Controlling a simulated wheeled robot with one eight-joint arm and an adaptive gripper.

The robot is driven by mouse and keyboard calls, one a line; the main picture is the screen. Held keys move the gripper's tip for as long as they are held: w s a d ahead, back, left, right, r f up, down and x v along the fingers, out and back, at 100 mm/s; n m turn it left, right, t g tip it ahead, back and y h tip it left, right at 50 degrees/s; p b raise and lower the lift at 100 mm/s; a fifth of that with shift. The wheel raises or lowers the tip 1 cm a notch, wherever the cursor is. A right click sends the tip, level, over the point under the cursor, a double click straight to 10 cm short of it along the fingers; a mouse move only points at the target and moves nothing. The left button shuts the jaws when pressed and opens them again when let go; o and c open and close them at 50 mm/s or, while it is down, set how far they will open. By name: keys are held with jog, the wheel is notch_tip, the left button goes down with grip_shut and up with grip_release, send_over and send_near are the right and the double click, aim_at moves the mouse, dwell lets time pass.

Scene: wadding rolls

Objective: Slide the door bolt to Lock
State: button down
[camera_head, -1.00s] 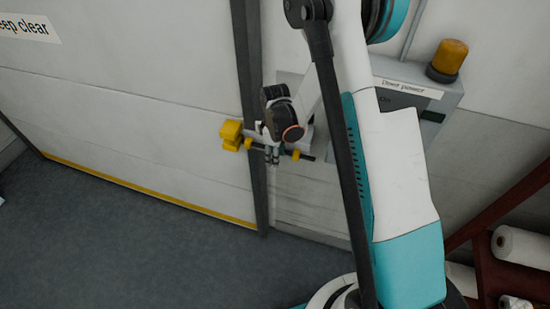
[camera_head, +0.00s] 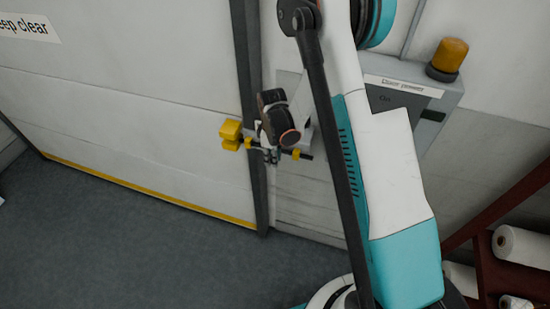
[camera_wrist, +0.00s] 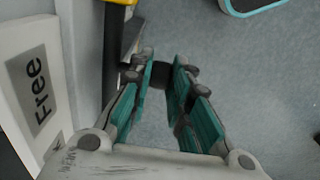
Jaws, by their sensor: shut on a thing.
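The door bolt is a dark rod (camera_head: 307,157) lying across the door's right edge, in yellow guides, one of them (camera_head: 295,154) at its right. A larger yellow block (camera_head: 231,130) sits on the door at the left. My gripper (camera_head: 271,157) is at the bolt between the yellow guides, hiding its middle. In the wrist view its teal-padded fingers (camera_wrist: 161,76) are shut on a dark knob-like piece, which I take as the bolt's handle (camera_wrist: 160,77). A label reading "Free" (camera_wrist: 40,85) shows on the plate at the left.
The pale door (camera_head: 140,120) has a "keep clear" sign (camera_head: 30,27). A grey door power box (camera_head: 412,100) with an amber lamp (camera_head: 449,57) is on the wall at right. A rack (camera_head: 485,250) with white rolls (camera_head: 522,245) stands at lower right. The floor (camera_head: 130,250) before the door is clear.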

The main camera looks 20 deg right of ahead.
jog(key=w+a+b, duration=0.2)
jog(key=w+a, duration=0.1)
jog(key=a, duration=0.1)
jog(key=shift+w+a, duration=0.3)
jog(key=shift+a, duration=0.1)
jog(key=c, duration=1.5)
grip_release()
jog(key=shift+w+a, duration=0.1)
jog(key=shift+a, duration=0.1)
jog(key=shift+d, duration=0.1)
notch_tip(320, 180, up, 12)
